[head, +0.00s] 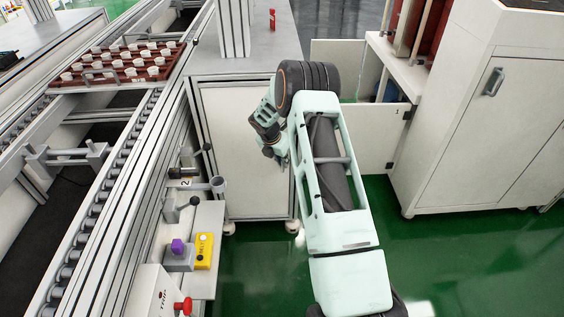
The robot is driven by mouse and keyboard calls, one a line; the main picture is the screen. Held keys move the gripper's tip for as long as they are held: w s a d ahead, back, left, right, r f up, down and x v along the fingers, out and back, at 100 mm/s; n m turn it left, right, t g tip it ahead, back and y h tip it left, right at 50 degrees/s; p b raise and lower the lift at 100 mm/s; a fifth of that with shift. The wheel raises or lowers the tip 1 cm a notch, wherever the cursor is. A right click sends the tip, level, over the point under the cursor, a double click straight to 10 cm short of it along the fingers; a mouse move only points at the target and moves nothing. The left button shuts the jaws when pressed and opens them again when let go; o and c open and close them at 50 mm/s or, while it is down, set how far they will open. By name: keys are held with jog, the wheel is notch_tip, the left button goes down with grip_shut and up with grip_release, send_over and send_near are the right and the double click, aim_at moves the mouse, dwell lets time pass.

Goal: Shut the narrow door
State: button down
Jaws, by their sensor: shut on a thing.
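A low white panel (376,137), which looks like the narrow door, stands between the bench and the tall white cabinet. A dark hinge-like fitting (408,113) is at its right end, by the cabinet. My arm hides its left part. My gripper (279,154) is low beside the bench's right front corner, near the panel's hidden left end. It looks shut on the door's near end, but the fingertips are small and partly covered, so the exact contact is unclear. I cannot tell how far the door stands open.
The bench's white front (240,150) is close left of my gripper. The roller conveyor (110,190) runs along the left, with a red tray (75,84) of white cups. A yellow control box (204,251) sits lower left. The tall cabinet (460,120) blocks the right. The green floor (480,265) is clear.

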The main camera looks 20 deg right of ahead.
jog(key=shift+w+d+r, duration=0.1)
jog(key=shift+w, duration=0.15)
jog(key=c, duration=2.3)
grip_release()
jog(key=v, duration=1.2)
jog(key=shift+s, duration=0.1)
